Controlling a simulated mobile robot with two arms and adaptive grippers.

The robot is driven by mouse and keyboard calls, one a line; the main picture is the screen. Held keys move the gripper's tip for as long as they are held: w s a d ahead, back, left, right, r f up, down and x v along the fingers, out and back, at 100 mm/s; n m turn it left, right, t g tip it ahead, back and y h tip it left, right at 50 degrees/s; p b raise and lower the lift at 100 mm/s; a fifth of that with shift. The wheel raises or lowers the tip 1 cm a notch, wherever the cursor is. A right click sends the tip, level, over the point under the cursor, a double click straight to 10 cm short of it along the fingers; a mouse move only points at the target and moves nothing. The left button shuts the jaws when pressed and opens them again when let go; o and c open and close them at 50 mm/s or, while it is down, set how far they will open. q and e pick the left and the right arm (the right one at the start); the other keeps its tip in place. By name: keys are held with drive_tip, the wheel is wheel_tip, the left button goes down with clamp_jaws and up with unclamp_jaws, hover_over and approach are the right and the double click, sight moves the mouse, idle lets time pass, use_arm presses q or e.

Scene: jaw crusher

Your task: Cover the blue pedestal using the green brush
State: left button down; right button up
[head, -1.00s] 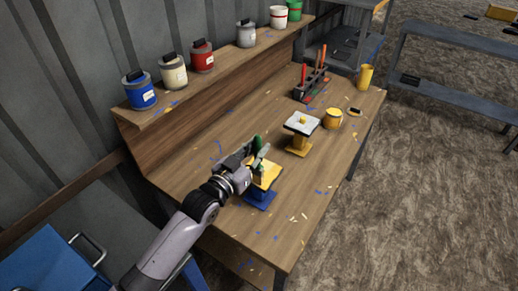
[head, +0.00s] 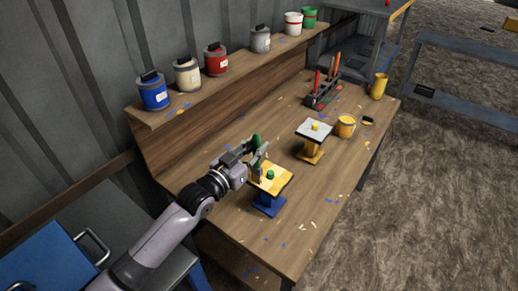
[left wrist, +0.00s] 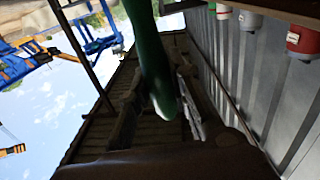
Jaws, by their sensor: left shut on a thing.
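The blue pedestal (head: 268,204) stands near the front edge of the workbench. Its square top plate (head: 283,184) looks mostly yellow with a dark edge, and a small green knob-like piece sits on it. My left gripper (head: 257,158) is shut on the green brush (head: 256,140), at the back left edge of that plate. The brush's green handle points up, and its lower end is partly hidden by the fingers; I cannot tell whether it touches the plate. In the left wrist view the green handle (left wrist: 152,60) runs between the fingers. My right gripper is not in view.
A yellow pedestal (head: 310,151) with a pale top stands behind, beside a yellow pot (head: 345,126). A tool rack (head: 322,96) and a yellow cup (head: 379,86) are farther back. Paint cans, including a blue one (head: 154,93), line the shelf (head: 240,66). Bare bench lies right of the blue pedestal.

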use_arm(q)
drive_tip(key=shift+s+d+p, duration=0.6)
drive_tip(key=shift+s+d, duration=0.1)
drive_tip(key=shift+d, duration=0.25)
drive_tip(key=shift+s+d+p, duration=0.6)
drive_tip(key=shift+s+d, duration=0.05)
drive_tip(key=shift+d, duration=0.3)
drive_tip(key=shift+r, duration=0.1)
wheel_tip(320, 180, up, 5)
drive_tip(key=p, duration=0.4)
